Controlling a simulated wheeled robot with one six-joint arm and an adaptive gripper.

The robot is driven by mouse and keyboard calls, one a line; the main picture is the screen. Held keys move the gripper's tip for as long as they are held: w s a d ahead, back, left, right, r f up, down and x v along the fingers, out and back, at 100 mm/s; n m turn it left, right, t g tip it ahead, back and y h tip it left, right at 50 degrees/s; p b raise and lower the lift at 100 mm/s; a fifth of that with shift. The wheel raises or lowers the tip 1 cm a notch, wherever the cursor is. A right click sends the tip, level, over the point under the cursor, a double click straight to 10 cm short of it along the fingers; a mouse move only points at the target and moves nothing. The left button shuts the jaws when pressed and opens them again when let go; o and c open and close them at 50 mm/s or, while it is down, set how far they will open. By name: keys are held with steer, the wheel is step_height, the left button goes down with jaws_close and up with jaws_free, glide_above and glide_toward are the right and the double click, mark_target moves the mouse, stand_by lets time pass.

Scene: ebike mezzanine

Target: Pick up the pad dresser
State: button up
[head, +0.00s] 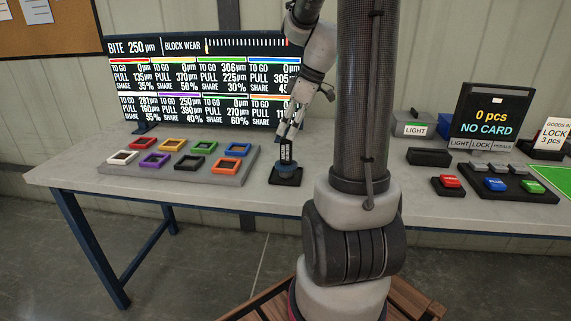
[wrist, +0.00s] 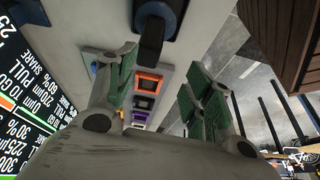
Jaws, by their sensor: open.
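What looks like the pad dresser (head: 286,153) stands upright on a small black stand (head: 285,179) on the bench. It has a black handle with pale marks and a blue base. In the wrist view its dark handle (wrist: 151,40) shows at the top, ahead of the fingers and between them in line. My gripper (head: 291,130) is just above the handle in the head view, pointing down. My gripper (wrist: 160,82) is open, its green-padded fingers apart with nothing held between them. Whether a finger touches the handle cannot be told.
A grey tray (head: 243,189) with several coloured square frames lies left of the dresser. A display (head: 190,45) stands behind. To the right are a red button (head: 449,181), a button panel (head: 505,195) and a NO CARD screen (head: 490,115). The bench (head: 75,172) is clear at the left end.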

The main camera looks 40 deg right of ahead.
mark_target(282, 148)
steer(key=shift+w+d+f+n, duration=0.4)
steer(key=shift+w+d+f, duration=0.2)
steer(key=shift+d+f, duration=0.2)
steer(key=x, duration=0.7)
steer(key=shift+w+a+f, duration=0.15)
steer(key=shift+a, duration=0.1)
steer(key=shift+c, duration=0.2)
steer(key=c, duration=1)
